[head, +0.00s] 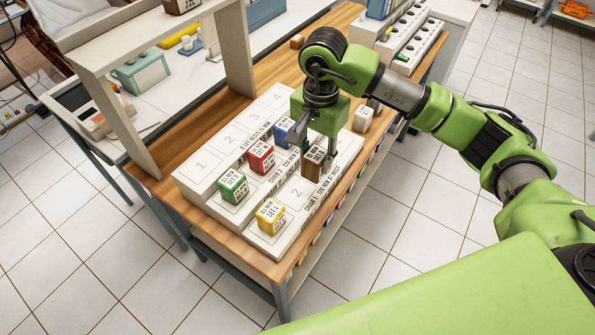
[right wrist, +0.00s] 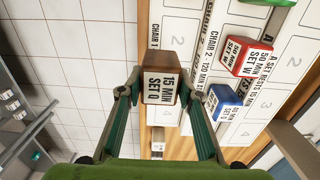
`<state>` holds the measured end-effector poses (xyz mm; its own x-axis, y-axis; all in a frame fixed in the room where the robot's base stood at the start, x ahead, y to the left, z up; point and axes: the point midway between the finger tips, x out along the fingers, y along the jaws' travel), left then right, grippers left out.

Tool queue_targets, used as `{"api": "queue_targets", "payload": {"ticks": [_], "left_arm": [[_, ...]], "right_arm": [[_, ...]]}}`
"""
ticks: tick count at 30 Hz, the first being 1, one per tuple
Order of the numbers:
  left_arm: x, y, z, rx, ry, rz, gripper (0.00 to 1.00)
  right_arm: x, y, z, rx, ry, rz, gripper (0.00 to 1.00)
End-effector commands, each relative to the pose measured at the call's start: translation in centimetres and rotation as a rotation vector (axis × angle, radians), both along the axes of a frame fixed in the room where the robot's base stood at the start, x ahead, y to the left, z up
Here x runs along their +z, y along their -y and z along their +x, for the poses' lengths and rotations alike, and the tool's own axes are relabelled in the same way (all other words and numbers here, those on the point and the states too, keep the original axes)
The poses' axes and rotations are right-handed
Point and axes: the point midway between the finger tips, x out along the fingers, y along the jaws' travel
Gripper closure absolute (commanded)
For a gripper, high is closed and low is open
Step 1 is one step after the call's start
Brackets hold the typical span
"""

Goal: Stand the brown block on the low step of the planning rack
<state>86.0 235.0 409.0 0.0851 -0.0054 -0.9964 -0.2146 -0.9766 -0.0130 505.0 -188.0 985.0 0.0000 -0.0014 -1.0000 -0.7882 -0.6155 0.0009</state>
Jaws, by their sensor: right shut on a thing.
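The planning rack (head: 205,187) is a white stepped stand with numbered places, on a wooden bench. My right gripper (head: 317,150) is shut on the brown block (head: 313,160), over the low-step side of the rack. In the right wrist view the brown block (right wrist: 161,78) sits between the fingertips (right wrist: 158,93), its white label facing the camera. I cannot tell whether its underside touches the step. A yellow block (head: 270,215) stands on the low step near its front-left end. My left gripper is not in view.
Green (head: 233,186), red (head: 261,157) and blue (head: 284,131) blocks stand on the middle step. A pale block (head: 362,119) stands beyond the gripper. A white upright frame (head: 235,55) rises behind the rack. The low step's place 2 looks bare.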

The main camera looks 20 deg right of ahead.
Motion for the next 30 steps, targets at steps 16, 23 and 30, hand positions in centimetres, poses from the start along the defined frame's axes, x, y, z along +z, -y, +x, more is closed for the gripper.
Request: {"api": "queue_targets", "payload": {"ticks": [16, 23, 30], "left_arm": [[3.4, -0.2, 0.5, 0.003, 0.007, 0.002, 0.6], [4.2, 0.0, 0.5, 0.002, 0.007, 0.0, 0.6], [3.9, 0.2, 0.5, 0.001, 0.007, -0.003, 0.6]], "right_arm": [[-6.4, -4.1, 1.3, -0.001, -0.007, -0.001, 0.9], [-8.7, -4.0, 1.5, 0.0, -0.002, -0.003, 0.9], [-8.8, -4.0, 1.5, 0.0, 0.0, -0.001, 0.9]]}}
